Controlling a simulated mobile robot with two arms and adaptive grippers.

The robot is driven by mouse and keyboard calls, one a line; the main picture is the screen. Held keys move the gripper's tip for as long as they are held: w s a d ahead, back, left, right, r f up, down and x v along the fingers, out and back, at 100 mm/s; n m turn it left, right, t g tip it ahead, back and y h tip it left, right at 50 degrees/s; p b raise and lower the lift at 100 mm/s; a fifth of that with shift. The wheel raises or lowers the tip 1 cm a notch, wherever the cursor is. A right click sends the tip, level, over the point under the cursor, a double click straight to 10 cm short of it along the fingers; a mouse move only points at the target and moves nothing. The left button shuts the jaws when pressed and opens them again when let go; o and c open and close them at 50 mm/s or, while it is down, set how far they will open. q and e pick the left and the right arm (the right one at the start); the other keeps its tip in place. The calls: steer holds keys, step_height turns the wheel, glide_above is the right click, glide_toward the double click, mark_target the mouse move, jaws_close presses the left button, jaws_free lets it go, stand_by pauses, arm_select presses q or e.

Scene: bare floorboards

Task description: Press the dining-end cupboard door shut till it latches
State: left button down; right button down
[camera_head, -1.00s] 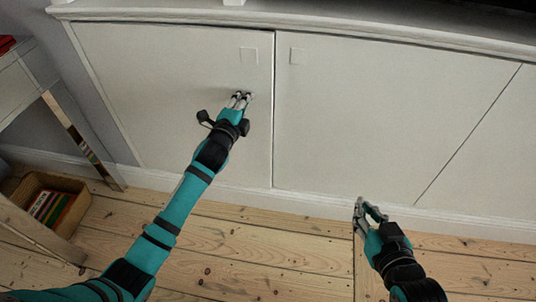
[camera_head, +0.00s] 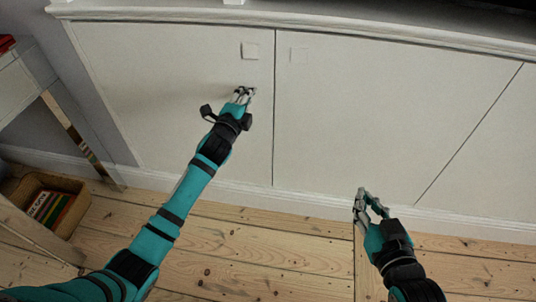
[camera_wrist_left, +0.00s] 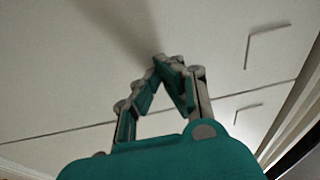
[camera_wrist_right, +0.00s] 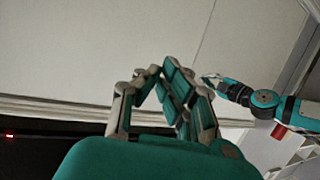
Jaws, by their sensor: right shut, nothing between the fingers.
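The left cupboard door (camera_head: 150,100) is a pale panel with a small square pull (camera_head: 250,50) near its upper right corner. Its right edge lies along a thin dark seam beside the neighbouring door (camera_head: 360,110); it looks almost flush, but I cannot tell whether it is latched. My left gripper (camera_head: 246,91) is shut and empty, its fingertips at the door face below the pull, seemingly touching. In the left wrist view the tips (camera_wrist_left: 172,62) meet against the pale panel (camera_wrist_left: 70,60). My right gripper (camera_head: 366,194) is shut and empty, low in front of the neighbouring door.
A side table (camera_head: 22,85) stands at the left, with a wicker basket (camera_head: 72,189) of books beneath it. Bare floorboards (camera_head: 230,260) lie in front of the cupboard. The cupboard top's rim (camera_head: 330,28) overhangs the doors.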

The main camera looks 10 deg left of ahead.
arm_select(q)
steer(key=shift+w, duration=0.1)
arm_select(e)
steer(key=shift+w+r, duration=0.1)
steer(key=shift+r, duration=0.1)
